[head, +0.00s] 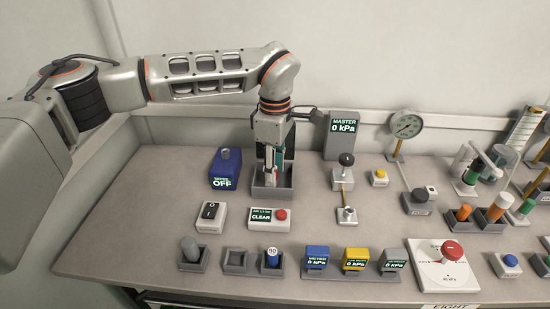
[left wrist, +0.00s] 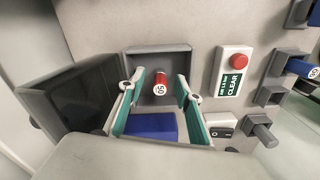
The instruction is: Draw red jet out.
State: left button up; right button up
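The red jet (left wrist: 159,84) is a small red cylinder with a white end marked 50. It sits in a grey open-topped holder (left wrist: 181,55), which in the head view (head: 258,190) stands at the back of the bench. My left gripper (head: 271,176) points down into this holder and hides the jet in the head view. In the left wrist view its two green-and-white fingers (left wrist: 160,87) are spread, one on each side of the jet, with gaps between. I cannot tell how far the fingertips stand from it in depth. My right gripper is not in view.
A blue SENSE box (head: 226,172) reading OFF stands left of the holder. A CLEAR box (head: 263,222) with a red button and a rocker switch (head: 210,216) are in front. Nearer are an empty holder (head: 235,262) and a blue jet (head: 270,257) marked 90.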

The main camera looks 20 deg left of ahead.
pick_arm(q)
jog(key=shift+f, duration=0.15)
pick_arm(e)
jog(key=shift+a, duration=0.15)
pick_arm(q)
grip_shut()
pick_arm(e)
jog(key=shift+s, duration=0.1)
